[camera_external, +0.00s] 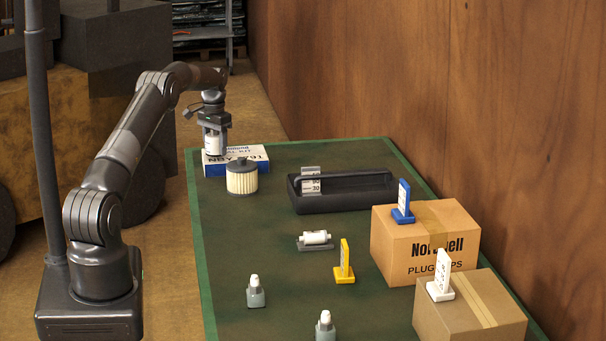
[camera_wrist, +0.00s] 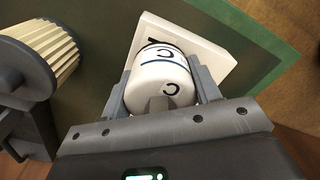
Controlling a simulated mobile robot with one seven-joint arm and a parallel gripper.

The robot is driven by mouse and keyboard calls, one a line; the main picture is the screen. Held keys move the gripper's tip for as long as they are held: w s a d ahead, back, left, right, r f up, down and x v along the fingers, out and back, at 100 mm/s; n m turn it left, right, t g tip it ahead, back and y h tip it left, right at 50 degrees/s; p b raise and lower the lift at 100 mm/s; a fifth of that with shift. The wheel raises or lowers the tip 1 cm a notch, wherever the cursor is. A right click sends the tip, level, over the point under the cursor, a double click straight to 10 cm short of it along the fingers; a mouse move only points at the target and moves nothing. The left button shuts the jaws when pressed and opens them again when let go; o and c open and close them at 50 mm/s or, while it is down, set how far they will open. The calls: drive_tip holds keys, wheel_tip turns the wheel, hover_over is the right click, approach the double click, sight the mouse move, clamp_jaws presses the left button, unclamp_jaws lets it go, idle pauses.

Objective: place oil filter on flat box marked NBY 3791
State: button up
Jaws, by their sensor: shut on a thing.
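A white can-shaped oil filter (camera_external: 212,144) is held upright in my gripper (camera_external: 214,128), at the left end of the flat white-and-blue box (camera_external: 254,157). The box's lettering appears upside down, and the filter hides part of it. In the wrist view the white filter (camera_wrist: 160,82) with dark marks sits between the two fingers of my gripper (camera_wrist: 161,95). The white box (camera_wrist: 212,52) shows behind it. I cannot tell whether the filter's bottom touches the box.
A pleated cream filter (camera_external: 242,177) stands just in front of the box; it also shows in the wrist view (camera_wrist: 48,55). A black tray (camera_external: 345,199) is to the right. Small bottles, sign stands and two cardboard boxes (camera_external: 425,250) occupy the nearer green-edged table (camera_external: 255,235).

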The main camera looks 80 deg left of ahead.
drive_tip(key=shift+f, duration=0.65)
drive_tip(key=shift+f, duration=0.15)
drive_tip(key=o, duration=1.1)
